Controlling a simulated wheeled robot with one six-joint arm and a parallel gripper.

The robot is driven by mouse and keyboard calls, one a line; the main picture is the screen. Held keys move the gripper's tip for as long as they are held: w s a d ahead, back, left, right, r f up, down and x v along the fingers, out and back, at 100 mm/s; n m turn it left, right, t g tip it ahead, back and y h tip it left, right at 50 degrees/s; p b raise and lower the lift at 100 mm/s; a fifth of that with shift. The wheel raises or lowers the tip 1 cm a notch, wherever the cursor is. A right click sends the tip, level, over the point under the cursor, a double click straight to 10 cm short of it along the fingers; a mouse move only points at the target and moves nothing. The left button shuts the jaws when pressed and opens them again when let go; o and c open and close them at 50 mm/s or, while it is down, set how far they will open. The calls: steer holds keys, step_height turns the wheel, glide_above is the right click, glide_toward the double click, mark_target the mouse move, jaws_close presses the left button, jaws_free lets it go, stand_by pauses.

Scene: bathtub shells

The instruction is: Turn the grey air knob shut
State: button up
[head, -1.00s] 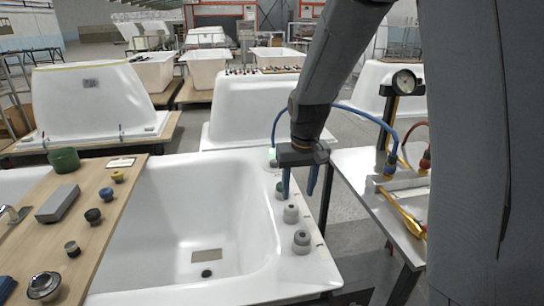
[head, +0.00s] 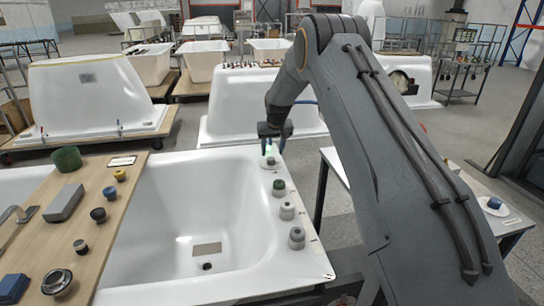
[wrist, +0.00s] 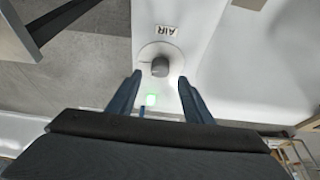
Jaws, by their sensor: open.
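The grey air knob (wrist: 160,66) sits on a round pale base on the white tub rim, beside a label reading AIR (wrist: 166,30). In the head view the knob (head: 271,160) is at the far corner of the rim, partly hidden by my gripper. My gripper (wrist: 160,80) is open, pointing down, with its two blue fingers apart. In the wrist view the knob lies between and slightly beyond the fingertips; I cannot tell whether they touch it. In the head view my gripper (head: 272,150) is over that corner.
A green-topped knob (head: 279,186) and grey knobs (head: 287,209) (head: 297,236) stand along the same rim towards the front. The tub basin (head: 195,205) is open on the left. A wooden board (head: 105,222) with loose knobs crosses the tub. A metal table (head: 338,165) stands right.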

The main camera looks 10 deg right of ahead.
mark_target(271, 159)
steer(key=shift+p+x, duration=0.5)
steer(key=shift+x, duration=1.95)
steer(key=c, duration=1.1)
steer(key=shift+o, duration=0.2)
